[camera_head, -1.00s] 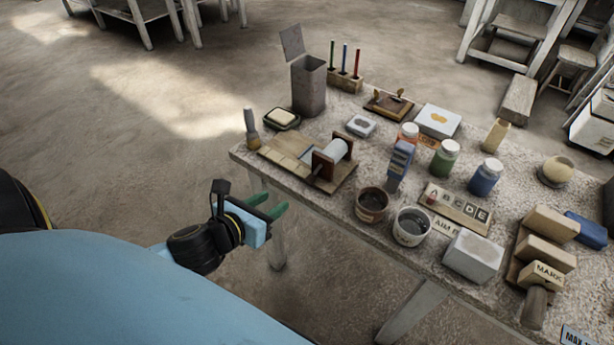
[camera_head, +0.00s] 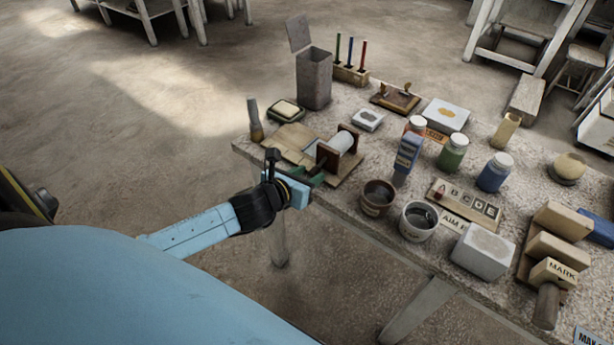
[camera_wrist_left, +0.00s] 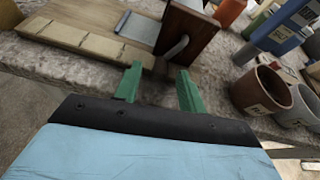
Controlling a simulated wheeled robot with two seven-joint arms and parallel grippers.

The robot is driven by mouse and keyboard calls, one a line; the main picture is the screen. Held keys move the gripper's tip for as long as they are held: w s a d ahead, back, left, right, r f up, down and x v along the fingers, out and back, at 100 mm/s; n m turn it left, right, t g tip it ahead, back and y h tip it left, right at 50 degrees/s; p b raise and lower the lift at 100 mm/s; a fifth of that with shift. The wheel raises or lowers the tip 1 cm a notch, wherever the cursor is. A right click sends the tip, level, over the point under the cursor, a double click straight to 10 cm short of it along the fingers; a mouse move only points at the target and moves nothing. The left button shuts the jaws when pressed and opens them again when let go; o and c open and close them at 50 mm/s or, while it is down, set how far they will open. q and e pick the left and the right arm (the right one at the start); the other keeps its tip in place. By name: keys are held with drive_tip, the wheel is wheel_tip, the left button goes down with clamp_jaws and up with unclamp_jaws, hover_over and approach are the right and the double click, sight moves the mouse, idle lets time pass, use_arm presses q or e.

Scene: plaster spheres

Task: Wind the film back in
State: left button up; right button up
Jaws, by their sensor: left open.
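The winder in the head view has a pale roller (camera_head: 342,142) between two dark brown end boards (camera_head: 327,160) on a wooden base. A flat tan strip (camera_head: 290,138) lies to its left; it also shows in the wrist view as a row of tan panels (camera_wrist_left: 78,38). In the wrist view a grey sheet (camera_wrist_left: 138,28) lies between the strip and the roller. A grey bent crank (camera_wrist_left: 177,46) stands on the near end board (camera_wrist_left: 192,32). My left gripper (camera_head: 316,176) is open at the winder's near side. Its green fingers (camera_wrist_left: 158,88) are just short of the crank, with a brown handle-like part between their tips. My right gripper is out of view.
A brown cup (camera_head: 377,198) and a white cup (camera_head: 418,220) stand right of my gripper. A brush (camera_head: 255,118) stands at the table's left corner. Floor is free left of the table.

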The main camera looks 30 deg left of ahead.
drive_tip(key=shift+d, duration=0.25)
use_arm(q)
clamp_jaws()
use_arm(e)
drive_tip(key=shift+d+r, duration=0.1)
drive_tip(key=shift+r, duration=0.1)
